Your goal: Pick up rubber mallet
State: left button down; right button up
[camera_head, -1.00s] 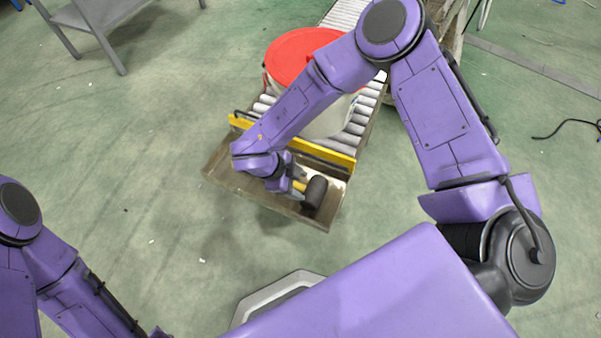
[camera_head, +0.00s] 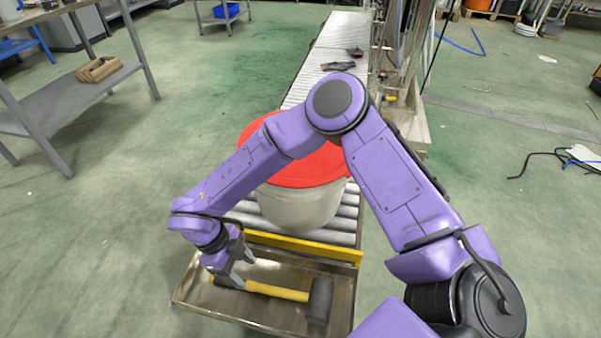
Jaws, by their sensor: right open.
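The rubber mallet (camera_head: 276,291) has a yellow handle with a dark grip end and a black head (camera_head: 320,301). It lies in a shallow metal tray (camera_head: 185,287) at the near end of the roller conveyor, its head to the right. My right gripper (camera_head: 241,270) is open at the left part of the tray, by the dark grip end of the handle. Its fingers hide part of that end, and I cannot tell whether they touch it. My left gripper is out of view.
A pale bucket (camera_head: 300,207) with a red lid (camera_head: 318,170) stands on the rollers behind the tray, past a yellow bar (camera_head: 310,249). Dark tools (camera_head: 338,66) lie farther up the conveyor. A metal shelf (camera_head: 75,90) stands at left. The floor left of the tray is clear.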

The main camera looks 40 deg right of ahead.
aim_at(256, 286)
jog(key=b+x, duration=0.1)
jog(key=x, duration=0.2)
jog(key=b+x, duration=0.2)
jog(key=x, duration=0.2)
jog(key=shift+a+f, duration=0.15)
jog(key=shift+a, duration=0.05)
jog(key=shift+d+f, duration=0.1)
jog(key=shift+s, duration=0.1)
jog(key=shift+c, duration=0.6)
grip_shut()
